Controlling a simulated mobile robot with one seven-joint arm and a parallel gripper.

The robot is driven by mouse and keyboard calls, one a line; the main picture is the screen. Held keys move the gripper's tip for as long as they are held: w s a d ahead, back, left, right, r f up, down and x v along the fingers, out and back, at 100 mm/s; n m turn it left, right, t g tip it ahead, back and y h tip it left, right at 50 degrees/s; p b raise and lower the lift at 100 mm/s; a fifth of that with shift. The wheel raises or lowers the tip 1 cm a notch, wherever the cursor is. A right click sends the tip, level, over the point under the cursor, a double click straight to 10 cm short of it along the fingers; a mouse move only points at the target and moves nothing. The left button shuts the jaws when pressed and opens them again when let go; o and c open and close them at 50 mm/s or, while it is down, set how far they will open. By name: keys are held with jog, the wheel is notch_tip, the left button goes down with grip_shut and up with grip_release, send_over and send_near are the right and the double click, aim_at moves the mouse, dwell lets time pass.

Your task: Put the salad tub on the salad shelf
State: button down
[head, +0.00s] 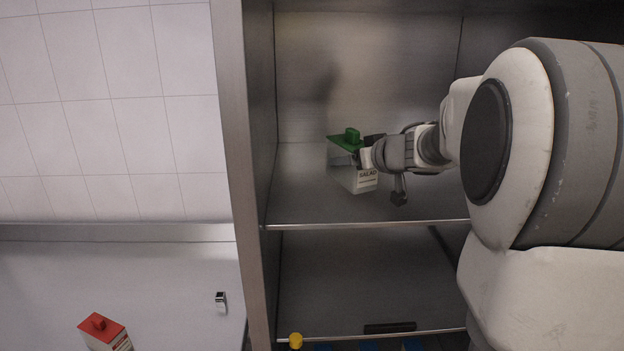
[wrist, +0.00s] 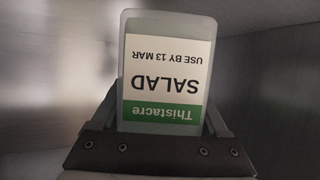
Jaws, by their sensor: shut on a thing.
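The salad tub (head: 353,178) is a pale tub with a green lid and a white label reading SALAD. It is inside the metal shelf unit, at the upper shelf (head: 300,205). In the wrist view the tub (wrist: 165,75) fills the middle, its label upside down. My gripper (head: 366,158) comes in from the right and is shut on the tub near its green top. In the wrist view my gripper's fingers (wrist: 160,120) sit on either side of it. I cannot tell whether the tub's base touches the shelf. Part of the lid is hidden by my gripper.
A lower shelf (head: 350,280) below holds a dark flat item (head: 390,327). A yellow-capped bottle (head: 296,341) and blue items (head: 367,346) show at the bottom edge. On the left counter (head: 150,285) stand a red-lidded tub (head: 105,333) and a small silver-black item (head: 221,301). The unit's left post (head: 236,130) is close by.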

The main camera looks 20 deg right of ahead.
aim_at(367, 176)
jog(key=shift+w+a+f, duration=0.1)
jog(key=shift+w+a, duration=0.05)
jog(key=shift+w, duration=0.05)
jog(key=shift+f+b, duration=0.9)
jog(key=shift+f, duration=1)
jog(key=shift+f, duration=0.1)
jog(key=shift+f, duration=0.1)
grip_release()
jog(key=shift+s+r, duration=0.25)
jog(key=p+v, duration=0.1)
jog(key=v, duration=1)
jog(key=shift+s, duration=0.25)
